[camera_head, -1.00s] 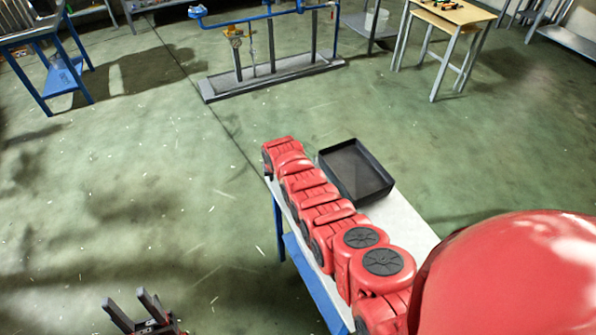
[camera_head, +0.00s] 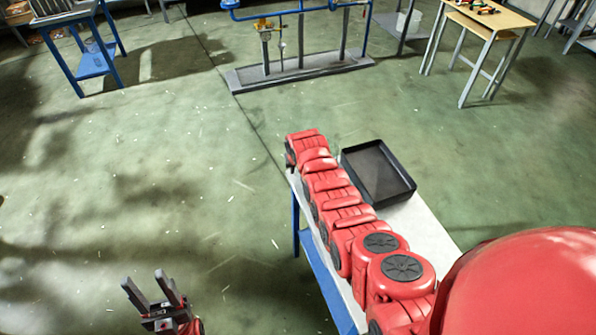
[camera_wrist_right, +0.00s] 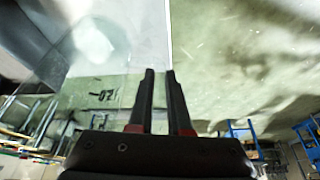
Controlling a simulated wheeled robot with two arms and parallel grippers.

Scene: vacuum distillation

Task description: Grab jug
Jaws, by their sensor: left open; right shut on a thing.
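A clear jug (camera_wrist_right: 103,95) with dark markings fills the upper left of the right wrist view. It is see-through, so its full outline is hard to tell. My right gripper (camera_wrist_right: 159,72) is shut on the jug, its two dark fingers close together at the jug's edge. In the head view I cannot make out the right gripper or the jug; my red right arm covers that area. My left gripper (camera_head: 146,281) is open and empty, low at the left of the head view, over bare floor.
A white-topped table (camera_head: 428,232) with blue legs stands beneath my right arm. A black tray (camera_head: 408,190) lies on it. A blue pipe stand on a grey base (camera_head: 320,68), a wooden-topped table (camera_head: 480,18) and a blue-legged table (camera_head: 95,62) stand farther back. The floor at left is clear.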

